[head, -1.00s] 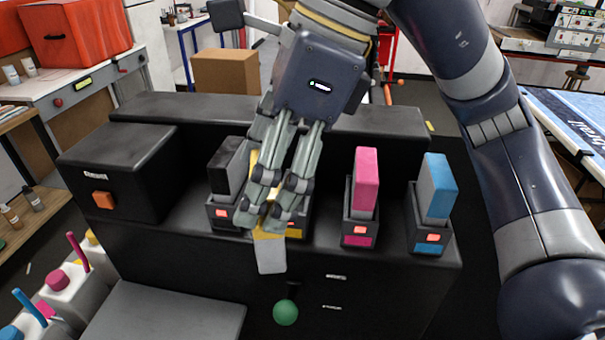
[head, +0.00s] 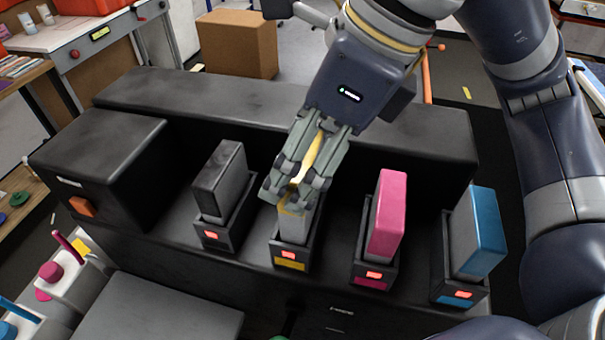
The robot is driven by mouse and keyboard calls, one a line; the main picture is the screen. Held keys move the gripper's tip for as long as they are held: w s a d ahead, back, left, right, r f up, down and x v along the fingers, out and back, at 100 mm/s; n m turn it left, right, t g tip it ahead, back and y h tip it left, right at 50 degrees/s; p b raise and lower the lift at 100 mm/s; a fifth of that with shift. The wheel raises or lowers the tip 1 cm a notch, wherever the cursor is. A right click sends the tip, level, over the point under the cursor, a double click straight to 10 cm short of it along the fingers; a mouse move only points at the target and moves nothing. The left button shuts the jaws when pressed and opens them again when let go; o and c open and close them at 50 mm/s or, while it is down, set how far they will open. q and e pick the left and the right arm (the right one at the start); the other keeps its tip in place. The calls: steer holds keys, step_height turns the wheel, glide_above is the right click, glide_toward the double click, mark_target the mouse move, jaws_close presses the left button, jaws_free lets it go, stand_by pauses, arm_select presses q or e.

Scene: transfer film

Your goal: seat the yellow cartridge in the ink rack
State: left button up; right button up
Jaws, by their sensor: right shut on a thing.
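The black ink rack (head: 180,232) holds a row of slots with small red lights. My right gripper (head: 297,190) is shut on the yellow cartridge (head: 293,227), which stands nearly upright with its grey lower body downward. Its lower end is at the mouth of the yellow-labelled slot (head: 290,257) and looks partly inside it; the exact depth is hidden. The fingers cover much of its upper part. A black cartridge (head: 220,180) stands in the slot to the left. A magenta cartridge (head: 388,215) and a blue cartridge (head: 476,232) stand in the slots to the right. My left gripper is not in view.
A black box with an orange button (head: 82,206) forms the rack's left end. A raised black ledge (head: 220,93) runs behind the slots. A grey flat surface (head: 160,312) lies in front at lower left. A cardboard box (head: 237,45) stands behind.

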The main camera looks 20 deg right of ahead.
step_height(320, 180, down, 3)
steer(key=shift+f+p, duration=0.15)
steer(key=shift+p, duration=0.2)
steer(key=shift+f, duration=0.4)
steer(key=o, duration=1.2)
steer(key=shift+a, duration=0.1)
steer(key=shift+c, duration=0.2)
steer(key=shift+o, duration=0.8)
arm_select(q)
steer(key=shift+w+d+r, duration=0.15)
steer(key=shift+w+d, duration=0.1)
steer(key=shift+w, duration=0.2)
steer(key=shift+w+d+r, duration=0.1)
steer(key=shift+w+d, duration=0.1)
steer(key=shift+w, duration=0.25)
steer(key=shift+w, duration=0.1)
